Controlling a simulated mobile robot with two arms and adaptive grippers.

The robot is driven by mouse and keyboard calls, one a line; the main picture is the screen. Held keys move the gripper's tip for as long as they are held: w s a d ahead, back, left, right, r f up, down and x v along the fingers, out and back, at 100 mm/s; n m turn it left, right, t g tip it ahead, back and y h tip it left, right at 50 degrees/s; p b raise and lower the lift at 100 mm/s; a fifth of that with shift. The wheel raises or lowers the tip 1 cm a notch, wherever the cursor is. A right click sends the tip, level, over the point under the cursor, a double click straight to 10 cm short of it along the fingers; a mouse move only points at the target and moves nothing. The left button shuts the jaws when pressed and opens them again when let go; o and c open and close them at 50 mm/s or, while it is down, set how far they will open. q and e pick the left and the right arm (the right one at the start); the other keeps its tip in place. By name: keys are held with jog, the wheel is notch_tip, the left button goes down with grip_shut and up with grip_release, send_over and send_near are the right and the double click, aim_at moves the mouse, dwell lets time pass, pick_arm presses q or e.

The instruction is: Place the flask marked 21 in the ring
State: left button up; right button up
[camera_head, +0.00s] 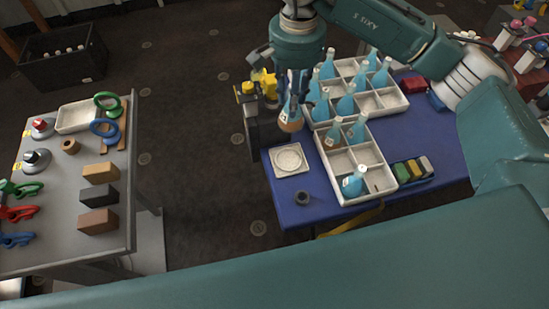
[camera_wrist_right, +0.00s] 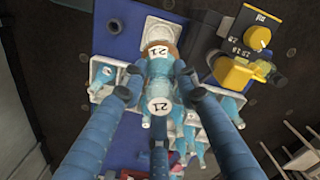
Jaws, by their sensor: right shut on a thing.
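My right gripper (camera_head: 292,88) is shut on the flask marked 21 (camera_head: 290,120), a blue flask with an orange-brown base. In the right wrist view the flask (camera_wrist_right: 160,70) sits between the blue fingers, with "21" on its cap and its side. The ring (camera_head: 288,159) is a pale round ring on a square white plate near the blue table's left edge. It shows empty in the head view, just below the held flask in the picture. The plate (camera_wrist_right: 163,28) shows partly behind the flask's base in the wrist view. My left gripper is out of view.
White divided trays (camera_head: 340,195) with several blue flasks stand right of the ring on the blue table (camera_head: 300,213). A dark-and-yellow device (camera_head: 250,110) stands close left of the held flask. A small dark ring-shaped object (camera_head: 302,198) lies nearer the front. A grey table (camera_head: 60,245) is at left.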

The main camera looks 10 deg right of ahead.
jog(key=f, duration=0.2)
jog(key=f+p, duration=0.1)
jog(key=f, duration=0.4)
jog(key=shift+w+d+f+p, duration=0.15)
jog(key=shift+d+p, duration=0.15)
jog(key=shift+p, duration=0.05)
notch_tip(320, 180, down, 11)
jog(key=shift+a+r+p, duration=0.1)
jog(key=shift+a+p, duration=0.05)
jog(key=shift+p, duration=1.05)
jog(key=shift+f, duration=0.35)
jog(key=o, duration=0.5)
jog(key=shift+b, duration=0.3)
jog(key=shift+c, duration=0.2)
jog(key=o, duration=0.5)
jog(key=shift+c, duration=0.2)
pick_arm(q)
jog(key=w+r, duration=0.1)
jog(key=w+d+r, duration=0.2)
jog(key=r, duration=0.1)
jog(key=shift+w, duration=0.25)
